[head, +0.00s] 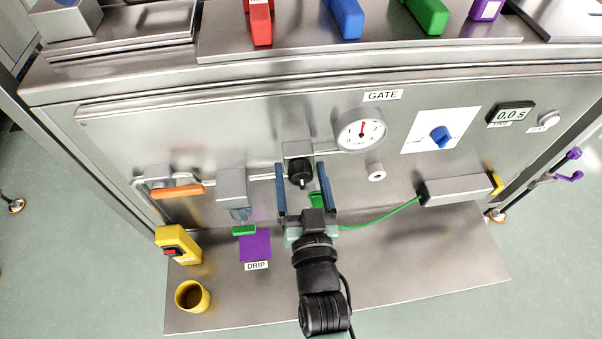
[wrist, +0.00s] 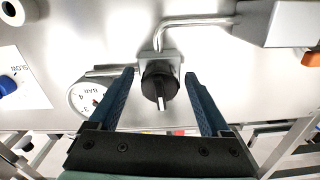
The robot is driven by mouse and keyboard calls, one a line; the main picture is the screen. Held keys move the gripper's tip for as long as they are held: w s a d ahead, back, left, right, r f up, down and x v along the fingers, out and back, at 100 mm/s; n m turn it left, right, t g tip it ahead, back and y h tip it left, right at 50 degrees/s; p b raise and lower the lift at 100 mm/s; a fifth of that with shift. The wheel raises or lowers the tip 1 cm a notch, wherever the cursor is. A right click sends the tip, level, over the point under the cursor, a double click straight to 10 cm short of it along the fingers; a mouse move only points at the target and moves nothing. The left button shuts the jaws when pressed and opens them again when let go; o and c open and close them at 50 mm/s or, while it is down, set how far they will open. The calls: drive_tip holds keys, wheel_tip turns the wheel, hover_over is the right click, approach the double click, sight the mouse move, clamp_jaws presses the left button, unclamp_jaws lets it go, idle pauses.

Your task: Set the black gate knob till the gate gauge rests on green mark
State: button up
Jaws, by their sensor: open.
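The black gate knob (head: 301,173) sticks out of the steel panel below a small block on a pipe; it also shows in the wrist view (wrist: 159,84), with a pale pointer line. My gripper (head: 300,166) is open, with its two blue fingers either side of the knob. In the wrist view my gripper (wrist: 159,74) also straddles the knob, with gaps on both sides. The gate gauge (head: 360,130) is a round white dial under the GATE label (head: 382,96). Its red needle points nearly straight up. It is partly hidden by a finger in the wrist view (wrist: 86,97). I cannot make out a green mark.
A blue dial (head: 441,137) on a white plate and a timer reading 0.0 s (head: 510,114) are to the right. An orange-handled lever (head: 177,191), a yellow switch box (head: 178,245) and a yellow cup (head: 192,296) are left. A green cable (head: 385,217) runs right of my gripper.

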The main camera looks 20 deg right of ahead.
clamp_jaws()
drive_tip(key=shift+m, duration=0.7)
unclamp_jaws()
drive_tip(key=p+v, duration=0.1)
drive_tip(key=v, duration=1.2)
